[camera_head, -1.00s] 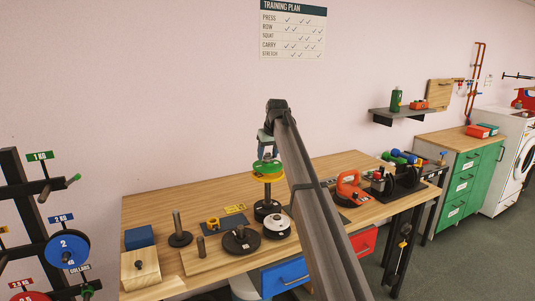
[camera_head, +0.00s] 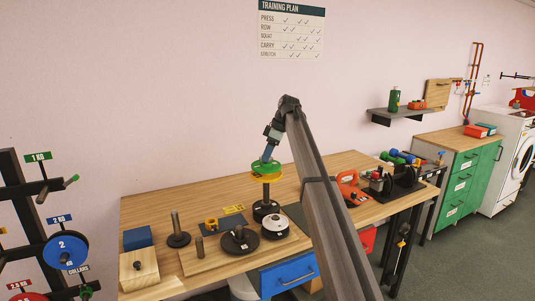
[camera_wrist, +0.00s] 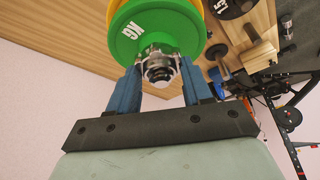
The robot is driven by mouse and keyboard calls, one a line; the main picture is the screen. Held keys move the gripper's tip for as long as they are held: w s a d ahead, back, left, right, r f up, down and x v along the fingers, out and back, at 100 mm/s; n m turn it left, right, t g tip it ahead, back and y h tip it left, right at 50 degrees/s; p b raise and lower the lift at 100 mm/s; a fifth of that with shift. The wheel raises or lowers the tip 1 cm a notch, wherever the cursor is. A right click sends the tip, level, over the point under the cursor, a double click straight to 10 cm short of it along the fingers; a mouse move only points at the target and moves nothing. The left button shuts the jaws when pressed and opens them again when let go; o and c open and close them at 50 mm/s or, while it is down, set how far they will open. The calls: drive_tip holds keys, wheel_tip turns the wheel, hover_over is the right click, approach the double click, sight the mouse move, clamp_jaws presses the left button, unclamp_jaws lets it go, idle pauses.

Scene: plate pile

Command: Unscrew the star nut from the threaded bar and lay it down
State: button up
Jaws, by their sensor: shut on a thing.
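The silver star nut (camera_wrist: 150,62) sits on the threaded bar's end against the green plate (camera_wrist: 128,33) in the wrist view. My gripper (camera_wrist: 160,72) is shut on it, one blue finger on each side. The bar's dark tip (camera_wrist: 160,75) shows in the middle of the nut. In the head view, my gripper (camera_head: 268,154) reaches down, tilted, to the top of the upright bar (camera_head: 267,190). The green plate (camera_head: 262,167) lies over a yellow plate (camera_head: 258,177) on that bar. The nut itself is too small to make out there.
The wooden bench (camera_head: 150,215) carries a blue block (camera_head: 138,237), a wooden block (camera_head: 138,268), a dark post (camera_head: 175,222) and a black disc (camera_head: 240,242). A white disc (camera_head: 276,230) lies before the bar. An orange object (camera_head: 347,182) stands right.

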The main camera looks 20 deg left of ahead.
drive_tip(key=n, duration=0.2)
drive_tip(key=w+n+g, duration=0.1)
drive_tip(key=shift+n+h, duration=0.3)
drive_tip(key=shift+n, duration=0.1)
drive_tip(key=o, duration=0.8)
drive_tip(key=shift+o, duration=1.2)
drive_tip(key=shift+s, duration=0.25)
drive_tip(key=shift+s, duration=0.1)
